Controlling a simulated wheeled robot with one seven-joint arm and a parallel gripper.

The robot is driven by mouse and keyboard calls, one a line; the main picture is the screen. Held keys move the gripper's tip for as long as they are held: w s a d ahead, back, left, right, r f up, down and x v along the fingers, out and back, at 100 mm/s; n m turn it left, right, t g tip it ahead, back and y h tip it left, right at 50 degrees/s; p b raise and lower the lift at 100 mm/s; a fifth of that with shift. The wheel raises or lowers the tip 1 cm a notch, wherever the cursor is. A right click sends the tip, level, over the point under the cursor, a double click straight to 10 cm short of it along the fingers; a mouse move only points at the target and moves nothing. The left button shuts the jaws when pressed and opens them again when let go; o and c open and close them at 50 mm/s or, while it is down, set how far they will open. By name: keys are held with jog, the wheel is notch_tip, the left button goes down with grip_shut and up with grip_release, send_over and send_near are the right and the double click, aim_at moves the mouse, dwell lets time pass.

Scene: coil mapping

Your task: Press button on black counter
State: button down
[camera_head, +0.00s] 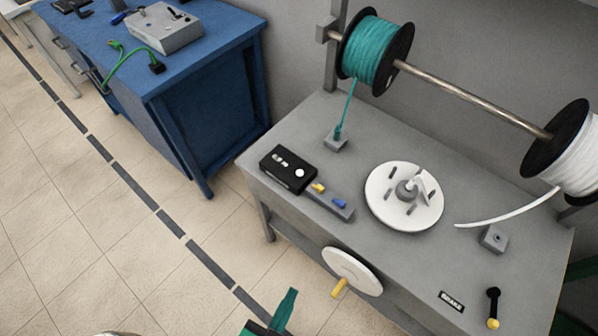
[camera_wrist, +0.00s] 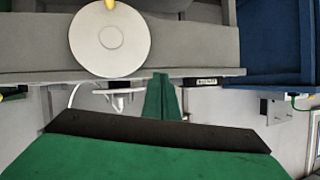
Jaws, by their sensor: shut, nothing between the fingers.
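The black counter (camera_head: 288,169) is a small black box with white digits and a round white button (camera_head: 299,173) on top. It sits on the grey workbench near its left end. In the wrist view, which looks upside down, the counter (camera_wrist: 203,82) shows edge-on at the bench edge, and its button cannot be made out. My gripper (camera_head: 288,296) has green fingers and is low in front of the bench, apart from the counter. In the wrist view my gripper (camera_wrist: 162,78) is shut and empty.
A white crank disc (camera_head: 352,271) with a yellow handle sticks out from the bench front. Beside the counter is a grey strip (camera_head: 328,203) with yellow and blue switches. A white winding disc (camera_head: 404,197), spools and a brake lever (camera_head: 493,307) are farther right. A blue table (camera_head: 203,85) stands left.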

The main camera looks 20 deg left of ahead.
jog(key=w+a+r+m+g, duration=0.1)
jog(key=w+a+m+g, duration=0.3)
jog(key=w+a, duration=1.05)
notch_tip(320, 180, up, 15)
jog(key=m+h, duration=0.1)
jog(key=m, duration=0.4)
send_over(300, 173)
jog(key=s, duration=0.1)
jog(key=shift+s+a+r, duration=0.1)
jog(key=shift+a+r, duration=0.05)
jog(key=shift+a, duration=0.1)
jog(key=shift+g, duration=0.3)
jog(key=shift+f, duration=4.4)
